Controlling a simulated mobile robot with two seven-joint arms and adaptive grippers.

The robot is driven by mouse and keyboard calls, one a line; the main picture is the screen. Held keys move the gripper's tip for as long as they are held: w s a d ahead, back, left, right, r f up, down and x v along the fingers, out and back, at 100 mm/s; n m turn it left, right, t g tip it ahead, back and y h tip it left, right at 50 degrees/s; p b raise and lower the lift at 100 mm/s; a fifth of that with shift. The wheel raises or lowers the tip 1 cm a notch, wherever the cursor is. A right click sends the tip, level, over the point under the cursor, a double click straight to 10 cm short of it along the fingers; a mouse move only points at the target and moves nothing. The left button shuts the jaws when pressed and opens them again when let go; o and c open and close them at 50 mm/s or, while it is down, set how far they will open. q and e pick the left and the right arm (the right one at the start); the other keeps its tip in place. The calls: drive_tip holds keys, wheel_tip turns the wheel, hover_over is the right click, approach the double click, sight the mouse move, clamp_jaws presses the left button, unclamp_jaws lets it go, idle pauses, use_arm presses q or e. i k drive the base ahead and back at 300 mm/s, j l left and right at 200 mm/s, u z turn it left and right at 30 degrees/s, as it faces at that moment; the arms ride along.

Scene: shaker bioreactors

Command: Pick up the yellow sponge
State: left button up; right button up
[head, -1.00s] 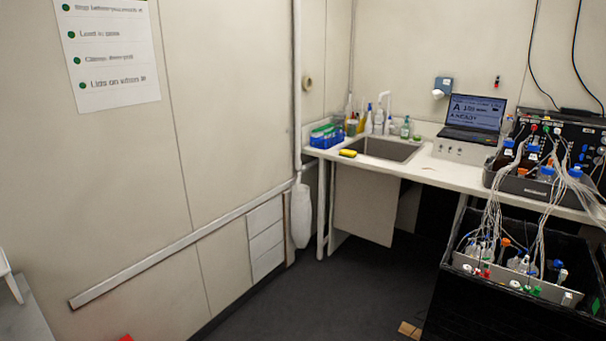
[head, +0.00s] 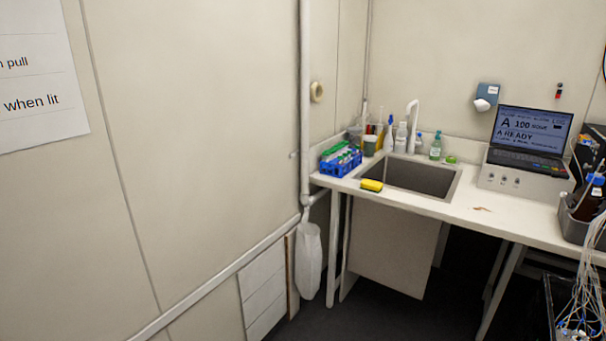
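The yellow sponge (head: 372,185) is a small block with a dark underside. It lies on the white counter (head: 462,212) at the front left corner of the sink (head: 415,178), just to the right of a blue rack. Nothing covers it. Neither of my grippers shows in the head view, and nothing is touching the sponge.
A blue rack (head: 340,162) with green-topped items stands left of the sponge. Bottles (head: 401,137) and a white tap (head: 412,118) stand behind the sink. A laptop (head: 529,138) sits further right. A white bag (head: 309,260) hangs by the counter's left end. Dark floor shows below.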

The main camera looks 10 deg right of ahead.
sight(372, 186)
drive_tip(key=i+l+z, duration=0.1)
drive_tip(key=i, duration=0.65)
drive_tip(key=i+l+z, duration=0.1)
drive_tip(key=i, duration=0.65)
drive_tip(key=l, duration=0.1)
